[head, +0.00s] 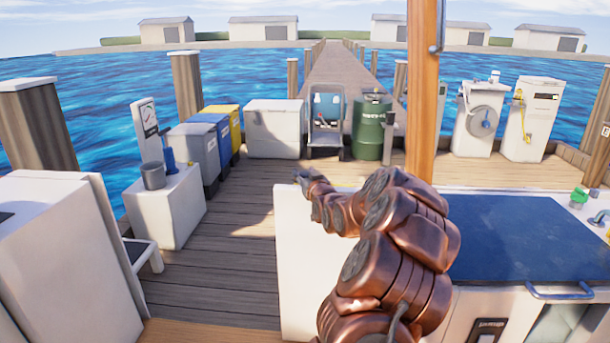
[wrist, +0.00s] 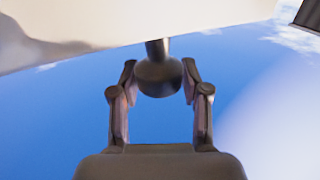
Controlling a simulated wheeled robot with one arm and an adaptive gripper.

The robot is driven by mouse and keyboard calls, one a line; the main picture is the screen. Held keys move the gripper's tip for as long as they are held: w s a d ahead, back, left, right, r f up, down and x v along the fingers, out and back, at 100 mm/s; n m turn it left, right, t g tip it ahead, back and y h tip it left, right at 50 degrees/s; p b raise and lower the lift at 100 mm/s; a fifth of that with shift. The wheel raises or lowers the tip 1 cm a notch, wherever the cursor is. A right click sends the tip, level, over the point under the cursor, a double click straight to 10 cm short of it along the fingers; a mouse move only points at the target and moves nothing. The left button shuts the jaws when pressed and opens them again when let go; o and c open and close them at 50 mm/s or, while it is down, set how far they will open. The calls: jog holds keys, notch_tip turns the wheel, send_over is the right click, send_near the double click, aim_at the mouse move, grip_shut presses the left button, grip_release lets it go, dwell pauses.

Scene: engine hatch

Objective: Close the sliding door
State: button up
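In the wrist view, my gripper (wrist: 158,68) has its two fingers apart. A dark round knob (wrist: 158,77) on a short stem shows between the fingertips, below a pale panel (wrist: 90,25). I cannot tell whether the fingers touch the knob, or whether this panel belongs to the sliding door. In the head view, my gripper (head: 303,177) is small, at the far left end of my copper-coloured arm, by the back left of a white cabinet. No sliding door can be made out for certain. A wooden upright (head: 422,90) with a metal handle (head: 438,28) stands behind my arm.
A white box (head: 50,250) stands at the left. Bins, a green drum (head: 372,128) and pumps line the dock. The plank deck (head: 225,240) between is largely clear.

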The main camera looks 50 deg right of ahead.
grip_shut()
jog(key=shift+a, duration=0.1)
